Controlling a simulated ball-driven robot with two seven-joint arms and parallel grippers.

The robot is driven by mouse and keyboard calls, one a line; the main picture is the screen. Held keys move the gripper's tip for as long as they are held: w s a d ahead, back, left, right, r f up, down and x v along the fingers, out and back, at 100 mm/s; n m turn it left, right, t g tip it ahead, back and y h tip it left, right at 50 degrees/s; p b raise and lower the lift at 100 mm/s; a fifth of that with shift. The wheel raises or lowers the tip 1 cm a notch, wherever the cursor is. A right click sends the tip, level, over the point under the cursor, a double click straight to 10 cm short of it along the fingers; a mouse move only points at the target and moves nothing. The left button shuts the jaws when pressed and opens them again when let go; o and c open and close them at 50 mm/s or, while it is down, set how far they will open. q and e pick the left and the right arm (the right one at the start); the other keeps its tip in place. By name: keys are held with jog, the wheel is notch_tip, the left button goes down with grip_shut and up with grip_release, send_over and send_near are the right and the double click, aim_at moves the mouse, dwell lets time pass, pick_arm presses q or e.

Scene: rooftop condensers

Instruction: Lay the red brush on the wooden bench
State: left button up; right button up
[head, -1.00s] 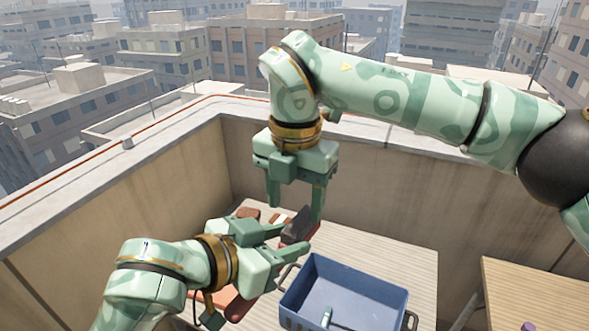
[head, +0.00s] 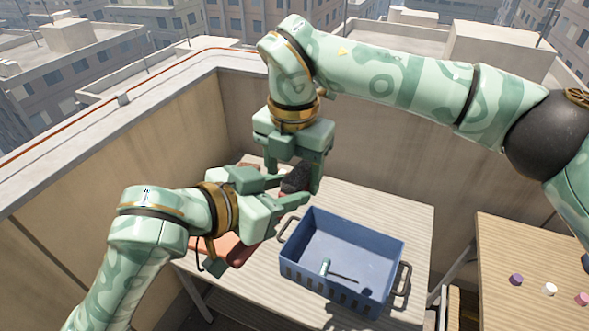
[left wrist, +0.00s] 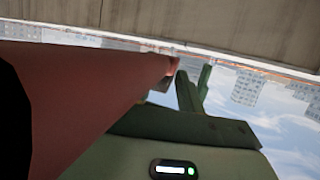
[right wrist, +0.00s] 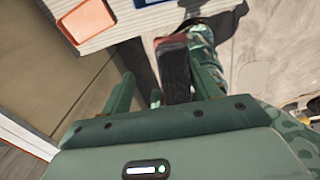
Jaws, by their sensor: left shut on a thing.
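The red brush, with a dark bristle side, shows in the head view (head: 297,179) between both grippers. In the left wrist view its red body (left wrist: 85,95) fills the left side up close. In the right wrist view its red and dark end (right wrist: 174,68) lies between the right fingers. My left gripper (head: 280,190) is shut on the brush. My right gripper (head: 294,172) comes from above, its fingers spread on either side of the brush with gaps visible. A wooden bench (head: 500,242) stands at the right edge.
A pale slatted table (head: 405,215) stands below the grippers. On it is a blue crate (head: 300,268) with a teal-handled tool inside. An orange tray (right wrist: 85,20) lies nearby. Several small caps (head: 550,289) sit on the right bench. A parapet wall encloses the corner.

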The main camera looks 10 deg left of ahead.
jog(key=shift+r, duration=0.1)
